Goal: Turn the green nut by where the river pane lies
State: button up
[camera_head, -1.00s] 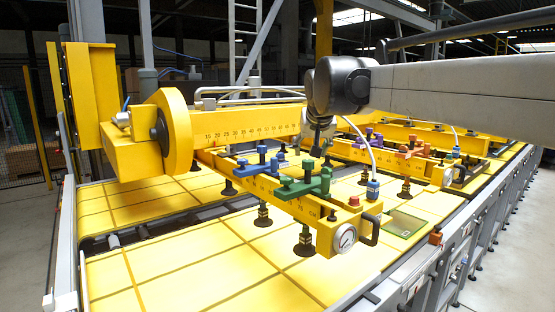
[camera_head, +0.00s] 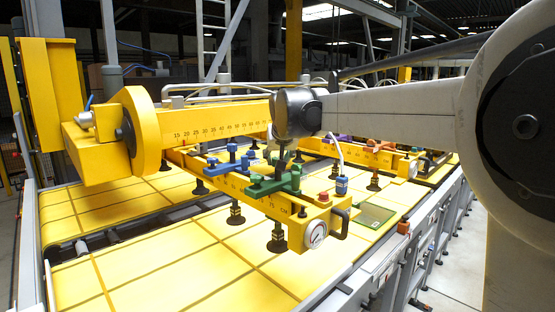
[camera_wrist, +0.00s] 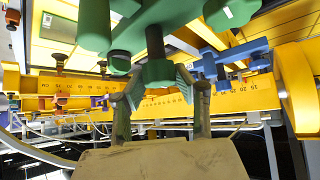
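The green clamp with its nut (camera_head: 277,183) sits on the yellow crossbeam (camera_head: 235,187), which carries suction cups and a gauge. In the head view my gripper (camera_head: 284,160) is just above the green clamp, partly hidden by my wrist. A greenish glass pane (camera_head: 375,216) lies on the yellow table, right of the gauge end.
A blue clamp (camera_head: 231,162) stands left of the green one. Orange (camera_head: 380,146) and purple clamps sit on the crossbeam behind. A pressure gauge (camera_head: 316,233), black handle and blue fitting (camera_head: 341,186) crowd the near end. The front table (camera_head: 190,265) is clear.

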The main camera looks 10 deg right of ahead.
jog(key=c, duration=0.5)
jog(key=shift+c, duration=0.2)
jog(key=shift+a+m+h, duration=0.1)
jog(key=shift+m+h, duration=0.7)
jog(key=shift+m, duration=0.3)
jog(key=m+g+h, duration=0.2)
jog(key=m+h, duration=0.1)
jog(key=m, duration=0.1)
jog(key=shift+w+b, duration=0.1)
jog(key=shift+b, duration=0.3)
jog(key=m+g+h, duration=0.1)
jog(key=m, duration=0.2)
jog(key=m+g+h, duration=0.1)
jog(key=m+g, duration=0.1)
jog(key=shift+r+m+h+p, duration=0.1)
jog(key=shift+m+h+p, duration=0.2)
jog(key=shift+m+p, duration=0.1)
jog(key=shift+m+g+h+p, duration=0.4)
jog(key=shift+m+g+p, duration=0.15)
jog(key=shift+m+g, duration=1.1)
jog(key=shift+m, duration=0.35)
